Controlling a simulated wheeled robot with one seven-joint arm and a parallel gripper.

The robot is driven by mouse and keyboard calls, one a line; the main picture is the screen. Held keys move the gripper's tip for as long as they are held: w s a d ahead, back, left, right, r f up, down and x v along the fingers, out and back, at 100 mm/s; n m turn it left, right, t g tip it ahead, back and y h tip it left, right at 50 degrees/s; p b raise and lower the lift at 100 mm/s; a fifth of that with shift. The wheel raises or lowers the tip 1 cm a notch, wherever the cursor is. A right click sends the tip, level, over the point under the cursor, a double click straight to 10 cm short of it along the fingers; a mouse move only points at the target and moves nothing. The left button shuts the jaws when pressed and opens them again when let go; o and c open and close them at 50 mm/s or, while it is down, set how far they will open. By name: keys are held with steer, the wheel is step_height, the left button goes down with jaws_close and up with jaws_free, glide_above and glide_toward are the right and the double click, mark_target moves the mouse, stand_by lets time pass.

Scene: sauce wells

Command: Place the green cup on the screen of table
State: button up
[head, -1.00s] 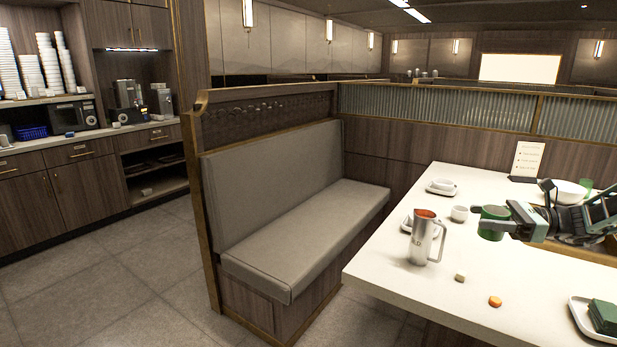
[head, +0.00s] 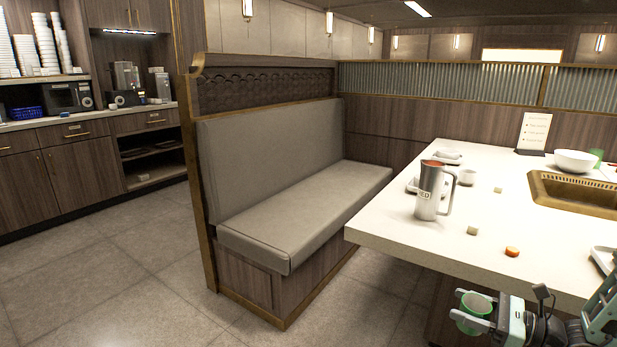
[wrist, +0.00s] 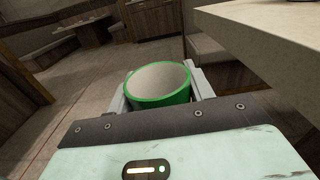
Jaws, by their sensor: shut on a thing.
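My gripper (head: 474,316) is shut on the green cup (head: 476,303), low in front of the table's near edge and outside the tabletop. In the wrist view the cup (wrist: 158,80) sits upright or slightly tilted between the fingers, with a green rim and a pale, empty-looking inside. The white table (head: 450,232) is to the right in the head view. A ribbed screen (head: 430,80) runs along the partition behind it. I cannot tell whether this is the screen named.
Small cubes and an orange piece (head: 512,252) lie about. A bench (head: 300,215) is left; the floor there is clear.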

mark_target(463, 328)
steer(key=f, duration=0.1)
steer(key=s+f+b, duration=0.1)
steer(key=f, duration=0.1)
steer(key=shift+s+a+f+t, duration=0.1)
steer(key=shift+s+a+t, duration=0.2)
steer(key=shift+a, duration=0.05)
steer(key=shift+r+m+h+p, duration=0.3)
steer(key=shift+r+m+p, duration=0.1)
steer(key=shift+r+p, duration=0.2)
steer(key=r+m+t+h+p, duration=0.1)
steer(key=p, duration=0.1)
steer(key=s+r+m+t+h+p, duration=0.1)
steer(key=t+p, duration=0.1)
steer(key=shift+a+r+h+p, duration=0.2)
steer(key=shift+h+p, duration=0.1)
steer(key=shift+p, duration=0.1)
steer(key=s+r+m+t+h+p, duration=0.3)
steer(key=m+h+p, duration=0.5)
steer(key=h+p, duration=0.3)
step_height(463, 328, up, 2)
steer(key=shift+s+d+r+t+h+p, duration=0.1)
steer(key=shift+s+d+t+h+p, duration=0.25)
steer(key=shift+t+p, duration=0.4)
steer(key=shift+w+a, duration=0.1)
steer(key=shift+a, duration=0.05)
steer(key=shift+m, duration=0.3)
